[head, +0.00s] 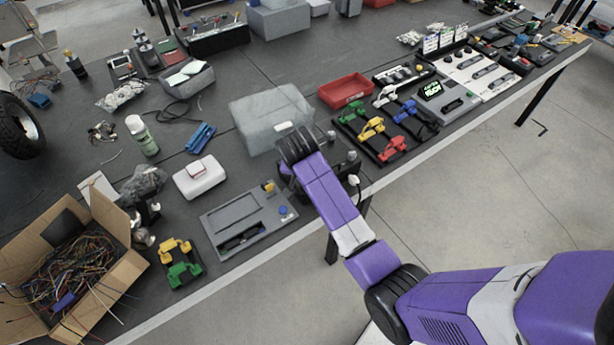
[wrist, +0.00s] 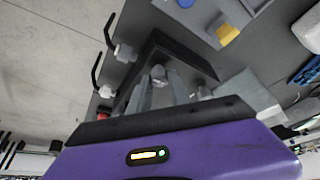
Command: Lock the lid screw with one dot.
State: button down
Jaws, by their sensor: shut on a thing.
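My gripper (wrist: 162,92) is low over the bench's near edge. Its two grey fingers are closed around a small grey screw knob (wrist: 159,74) at a black housing (wrist: 190,54). Other pale screw knobs stand nearby: one (wrist: 124,53) and another (wrist: 106,91) to the left in the wrist view, each beside a black hooked rod. In the head view, a grey knob (head: 352,156) stands right of my arm, and my wrist hides the fingertips and the held knob. Dot marks on the knobs are too small to make out, so I cannot tell which has one dot.
A grey panel (head: 225,222) with yellow and blue parts lies left of my gripper. A translucent grey box (head: 245,118) stands behind it. A white case (head: 199,178) and a cardboard box (head: 122,265) of wires are further left. Colored clamps (head: 371,128) lie to the right.

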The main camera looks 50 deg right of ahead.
dwell(0.4)
jog(key=c, duration=1.2)
grip_release()
jog(key=shift+r, duration=0.1)
jog(key=b+v, duration=0.1)
jog(key=v, duration=0.6)
jog(key=shift+a+r, duration=0.15)
jog(key=shift+r, duration=0.1)
